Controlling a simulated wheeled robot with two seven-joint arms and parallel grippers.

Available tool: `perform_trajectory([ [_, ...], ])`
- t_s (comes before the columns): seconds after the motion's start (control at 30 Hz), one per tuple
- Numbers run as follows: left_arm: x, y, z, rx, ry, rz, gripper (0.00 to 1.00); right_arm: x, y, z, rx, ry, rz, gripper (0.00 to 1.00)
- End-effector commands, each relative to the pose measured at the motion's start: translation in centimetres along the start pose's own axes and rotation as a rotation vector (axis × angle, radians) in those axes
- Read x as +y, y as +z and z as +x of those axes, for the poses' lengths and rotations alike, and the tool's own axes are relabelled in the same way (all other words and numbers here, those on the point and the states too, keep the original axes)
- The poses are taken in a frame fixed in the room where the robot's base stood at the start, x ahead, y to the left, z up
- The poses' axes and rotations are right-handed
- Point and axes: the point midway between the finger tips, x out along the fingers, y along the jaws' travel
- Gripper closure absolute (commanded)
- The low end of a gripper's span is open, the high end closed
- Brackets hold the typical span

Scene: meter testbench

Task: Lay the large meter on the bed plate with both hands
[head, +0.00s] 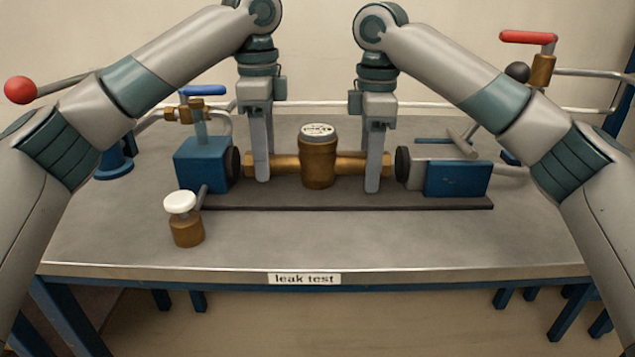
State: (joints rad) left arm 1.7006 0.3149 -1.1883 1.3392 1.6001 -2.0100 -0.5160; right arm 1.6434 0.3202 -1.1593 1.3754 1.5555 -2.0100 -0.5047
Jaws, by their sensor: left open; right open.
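The large meter (318,165) is a brass body with a white dial on top and a horizontal pipe end on each side. It is upright over the dark bed plate (340,203) and looks to rest on it, though any small gap is hard to tell. My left gripper (261,165) is open, pointing down at the meter's left pipe end. My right gripper (374,175) is open, pointing down at the right pipe end. The near fingers cover part of each pipe end; the far fingers are mostly hidden.
A blue block (201,163) with a black disc stands left of the meter, a blue and grey clamp (457,178) right. A brass fitting with a white knob (183,205) stands front left. Valves with red handles (527,38) flank the table.

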Motion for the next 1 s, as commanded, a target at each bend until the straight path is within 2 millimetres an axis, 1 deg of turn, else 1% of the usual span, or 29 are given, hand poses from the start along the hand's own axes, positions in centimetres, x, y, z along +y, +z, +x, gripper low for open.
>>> perform_trajectory([
  [0.03,0.0,0.0,-0.9,0.000,-0.004,-0.002,0.53,0.0,0.0,0.0,0.000,0.000,0.000,0.53],
  [0.3,0.0,-0.1,-5.4,0.000,-0.003,-0.001,0.53,0.0,0.0,0.0,0.000,0.000,0.000,0.53],
  [0.5,0.0,0.0,-8.2,0.000,-0.002,-0.001,0.53,0.0,0.0,0.0,0.000,0.000,0.000,0.53],
  [0.7,0.0,-0.1,-9.5,0.000,-0.001,0.001,0.53,0.0,0.0,0.0,0.000,0.000,0.000,0.53],
  [1.0,0.0,0.0,-9.6,0.001,0.000,0.001,0.53,0.0,0.0,0.0,0.000,0.000,0.000,0.53],
])
